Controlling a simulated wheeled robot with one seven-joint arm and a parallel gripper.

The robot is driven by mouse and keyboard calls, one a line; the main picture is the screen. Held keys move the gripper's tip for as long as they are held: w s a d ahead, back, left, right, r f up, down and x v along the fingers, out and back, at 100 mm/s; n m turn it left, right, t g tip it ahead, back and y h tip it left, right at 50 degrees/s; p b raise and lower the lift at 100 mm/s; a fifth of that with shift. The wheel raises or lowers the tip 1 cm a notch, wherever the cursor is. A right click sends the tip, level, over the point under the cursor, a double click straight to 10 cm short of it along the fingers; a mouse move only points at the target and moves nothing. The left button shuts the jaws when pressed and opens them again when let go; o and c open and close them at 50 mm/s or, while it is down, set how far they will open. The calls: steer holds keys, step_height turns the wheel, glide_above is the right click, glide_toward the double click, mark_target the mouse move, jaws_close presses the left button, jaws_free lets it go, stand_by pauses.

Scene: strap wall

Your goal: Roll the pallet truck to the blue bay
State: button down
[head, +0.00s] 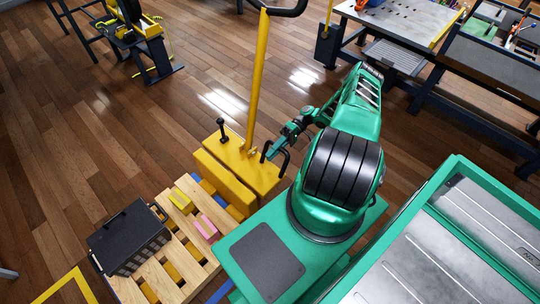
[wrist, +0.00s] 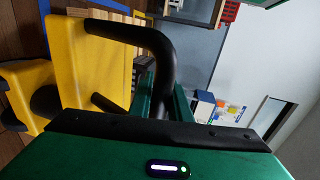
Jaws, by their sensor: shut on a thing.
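The yellow pallet truck (head: 238,178) stands left of my arm, its tall yellow tiller (head: 258,75) upright. Its forks run under a wooden pallet (head: 180,278). My gripper (head: 276,148) is shut on a black bent grab handle (head: 284,163) at the truck's right side. In the wrist view the handle (wrist: 150,45) curves from the yellow body (wrist: 104,62) down between the fingers of my gripper (wrist: 163,98). Blue strips show beside the pallet, one at its lower right (head: 220,292); the blue bay's full outline is hidden.
A yellow floor outline (head: 68,286) lies at lower left. Workbenches (head: 400,25) stand at upper right. Open wooden floor (head: 75,130) lies left and behind.

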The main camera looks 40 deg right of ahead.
steer(key=shift+d, duration=0.4)
steer(key=c, duration=1.8)
jaws_free()
steer(key=shift+f, duration=0.1)
steer(key=shift+o, duration=0.8)
steer(key=shift+s, duration=0.1)
steer(key=v, duration=1)
steer(key=shift+d, duration=0.4)
